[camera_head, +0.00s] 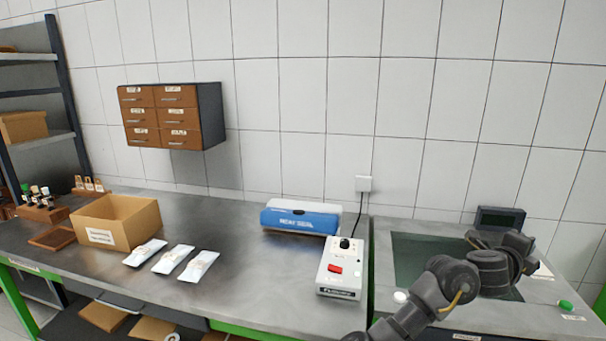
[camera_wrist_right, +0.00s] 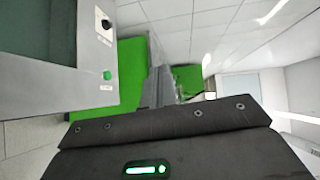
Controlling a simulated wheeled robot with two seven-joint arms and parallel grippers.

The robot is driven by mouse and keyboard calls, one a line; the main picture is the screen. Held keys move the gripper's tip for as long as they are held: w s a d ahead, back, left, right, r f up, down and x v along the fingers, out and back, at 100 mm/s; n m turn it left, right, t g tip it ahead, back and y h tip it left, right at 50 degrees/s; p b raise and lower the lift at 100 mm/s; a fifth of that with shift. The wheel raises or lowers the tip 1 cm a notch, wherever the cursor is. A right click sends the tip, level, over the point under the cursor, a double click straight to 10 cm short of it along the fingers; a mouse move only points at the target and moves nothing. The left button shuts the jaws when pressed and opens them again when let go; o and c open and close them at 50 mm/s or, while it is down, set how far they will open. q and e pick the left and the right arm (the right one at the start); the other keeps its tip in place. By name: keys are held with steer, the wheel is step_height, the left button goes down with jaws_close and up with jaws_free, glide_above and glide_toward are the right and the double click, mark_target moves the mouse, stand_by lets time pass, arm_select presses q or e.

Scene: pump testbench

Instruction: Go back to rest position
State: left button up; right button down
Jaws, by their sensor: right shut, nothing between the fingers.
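My right arm (camera_head: 455,285) comes in from the bottom of the head view and bends to the right over the right-hand bench. Its gripper cannot be made out there. In the right wrist view my right gripper (camera_wrist_right: 160,88) points away from the camera, its narrow grey fingers together with nothing between them. It appears to be in free space beside the bench, which is at the upper left of that view. My left arm and left gripper are not in view.
On the left bench stand a cardboard box (camera_head: 115,222), white pouches (camera_head: 172,259), a blue-and-white sealer (camera_head: 300,218) and a white switch box (camera_head: 343,268). The right bench (camera_head: 440,235) has a dark screen (camera_head: 500,217) and a green button (camera_head: 565,305) near my right arm.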

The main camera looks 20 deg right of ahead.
steer(key=w+a+f+n+t+y, duration=0.3)
steer(key=w+a+n+t, duration=0.3)
steer(key=a+n, duration=0.3)
steer(key=w+a+f+n+t+y, duration=0.25)
steer(key=w+a+n+t, duration=0.35)
steer(key=n, duration=0.5)
steer(key=s+a+f+n+g+y, duration=0.25)
steer(key=a+f+n+y, duration=0.2)
steer(key=a+f, duration=0.5)
steer(key=s+a+f+n+g+y, duration=0.2)
steer(key=s+a+f+n+y, duration=0.3)
steer(key=a+f, duration=0.4)
steer(key=s+a+f+n+g+y, duration=0.2)
steer(key=s+a+f+n+g, duration=0.45)
steer(key=s+a, duration=0.8)
steer(key=s+d+f+n, duration=0.1)
steer(key=s+f, duration=0.2)
steer(key=f, duration=2.5)
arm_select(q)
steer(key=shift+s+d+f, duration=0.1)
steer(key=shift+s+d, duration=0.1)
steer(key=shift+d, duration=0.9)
arm_select(e)
steer(key=s+d+f+g, duration=0.1)
steer(key=s+d+f, duration=0.2)
steer(key=s+f, duration=1.2)
steer(key=shift+s+f, duration=0.35)
steer(key=shift+s, duration=0.35)
